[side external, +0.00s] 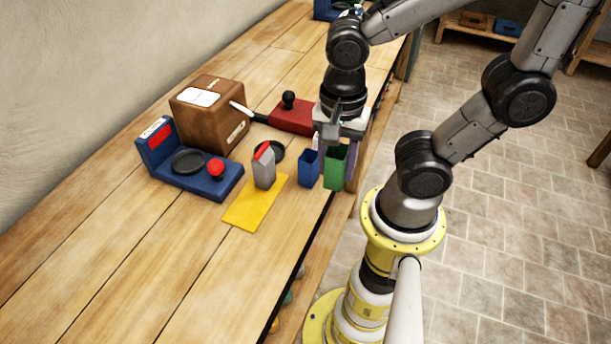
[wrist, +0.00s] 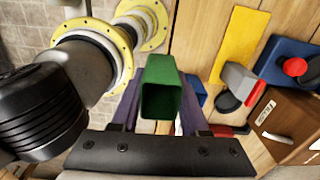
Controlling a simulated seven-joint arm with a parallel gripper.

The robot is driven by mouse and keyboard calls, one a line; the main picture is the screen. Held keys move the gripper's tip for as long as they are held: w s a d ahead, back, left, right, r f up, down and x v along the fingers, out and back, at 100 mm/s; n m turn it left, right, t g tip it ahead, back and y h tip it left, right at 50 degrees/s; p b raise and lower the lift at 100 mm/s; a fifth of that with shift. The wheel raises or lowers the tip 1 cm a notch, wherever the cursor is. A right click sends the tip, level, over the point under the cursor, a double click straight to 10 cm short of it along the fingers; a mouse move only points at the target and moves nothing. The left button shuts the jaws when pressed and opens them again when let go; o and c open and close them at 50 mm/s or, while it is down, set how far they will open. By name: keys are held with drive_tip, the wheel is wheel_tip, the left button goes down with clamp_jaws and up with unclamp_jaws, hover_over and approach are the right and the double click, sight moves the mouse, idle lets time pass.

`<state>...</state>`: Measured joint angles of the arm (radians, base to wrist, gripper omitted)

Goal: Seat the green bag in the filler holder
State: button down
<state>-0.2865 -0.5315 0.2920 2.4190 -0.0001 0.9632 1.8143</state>
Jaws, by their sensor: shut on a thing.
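The green bag (side external: 335,170) is an open-topped, box-like pouch, upright near the table's right edge. My gripper (side external: 335,155) points down and is shut on it. In the wrist view the green bag (wrist: 160,75) sits between the two purple fingers of my gripper (wrist: 159,95), its open mouth facing the camera. I cannot tell whether its bottom touches the table. I cannot tell for sure which part is the filler holder.
A blue pouch (side external: 308,168) stands close left of the green bag. A grey pouch with a red top (side external: 264,170) stands at the yellow mat (side external: 250,208). A blue device (side external: 208,184) with a red knob and a red lever device (side external: 292,116) stand nearby. The front table is clear.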

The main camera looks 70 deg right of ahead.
drive_tip(key=s+d+r, duration=0.2)
drive_tip(key=s, duration=0.3)
drive_tip(key=w+r+m, duration=0.1)
drive_tip(key=w+r, duration=0.2)
drive_tip(key=w, duration=1.5)
drive_tip(key=w+d+f+m, duration=0.2)
drive_tip(key=w+d+f, duration=0.2)
drive_tip(key=w+d, duration=0.15)
drive_tip(key=shift+m, duration=0.8)
drive_tip(key=shift+w+d+f, duration=0.25)
drive_tip(key=shift+d+f, duration=0.35)
drive_tip(key=shift+f, duration=1.05)
drive_tip(key=shift+w+d+f, duration=0.3)
drive_tip(key=shift+d+f, duration=0.3)
drive_tip(key=shift+f, duration=1)
drive_tip(key=shift+w+d+f, duration=0.25)
drive_tip(key=shift+d+f, duration=0.35)
drive_tip(key=shift+f, duration=1.05)
drive_tip(key=shift+f, duration=0.6)
drive_tip(key=c, duration=0.7)
unclamp_jaws()
